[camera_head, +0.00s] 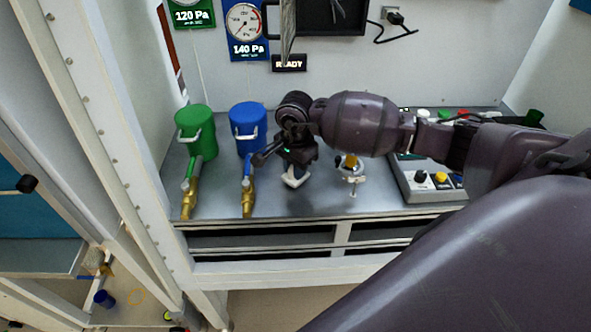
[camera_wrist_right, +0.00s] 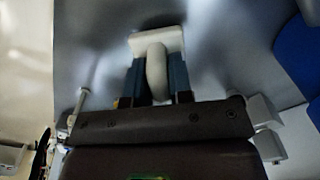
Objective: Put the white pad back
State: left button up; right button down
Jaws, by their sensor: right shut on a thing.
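My right gripper (camera_head: 295,168) is over the bench, between the blue canister's valve and a small white fixture. It is shut on the white pad (camera_head: 294,181). In the right wrist view, the fingers (camera_wrist_right: 157,85) close on the pad's rounded grip, and its flat white plate (camera_wrist_right: 142,42) lies beyond the fingertips. In the head view the gripper hides most of the pad. I cannot tell whether the pad touches the bench or is just above it. My left gripper is not in view.
A green canister (camera_head: 195,128) and a blue canister (camera_head: 246,118), with brass valves in front, stand left on the grey bench (camera_head: 222,190). A white fixture with a yellow top (camera_head: 351,177) is close on the right. A control box (camera_head: 437,183) stands further right.

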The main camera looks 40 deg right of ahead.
jog(key=shift+f, duration=0.55)
jog(key=c, duration=1)
grip_release()
notch_tip(320, 180, up, 12)
jog(key=shift+r+b, duration=0.1)
jog(key=shift+b, duration=0.25)
